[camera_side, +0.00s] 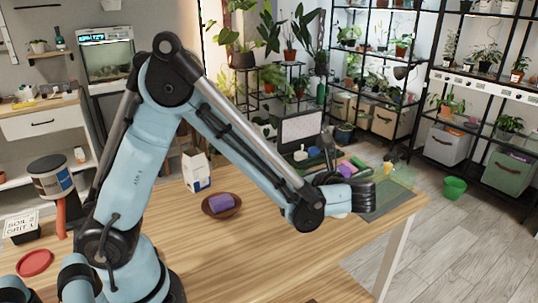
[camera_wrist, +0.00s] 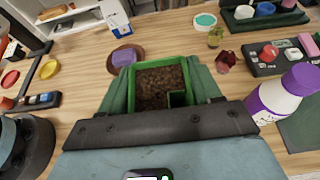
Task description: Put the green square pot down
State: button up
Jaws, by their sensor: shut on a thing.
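The green square pot (camera_wrist: 163,64) is filled with brown soil and fills the middle of the wrist view. My gripper (camera_wrist: 160,84) is shut on it, with one dark green finger along each side of the pot. The pot looks upright, seen from above. A small dark green square shows at its near right corner. I cannot tell whether its base touches the wooden table. In the side view my arm's end is over the table's right part, and I cannot make out the pot there.
A brown saucer (camera_side: 235,210) holds a purple block (camera_side: 221,202). A white carton (camera_side: 196,171) stands behind it. A white bottle with purple (camera_wrist: 280,95) stands close right of my gripper. A dark red object (camera_wrist: 225,61) is beyond the pot. The table's front middle (camera_side: 270,250) is clear.

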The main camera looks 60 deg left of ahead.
jog(key=shift+s+d, duration=0.25)
jog(key=shift+d, duration=0.3)
jog(key=shift+s+a+f, duration=0.1)
jog(key=shift+f, duration=0.05)
jog(key=x, duration=0.4)
jog(key=w+f+x, duration=0.1)
jog(key=x, duration=0.3)
jog(key=w+x, duration=0.1)
jog(key=x, duration=0.3)
jog(key=shift+f, duration=2.45)
jog(key=o, duration=1.1)
jog(key=shift+f, duration=0.15)
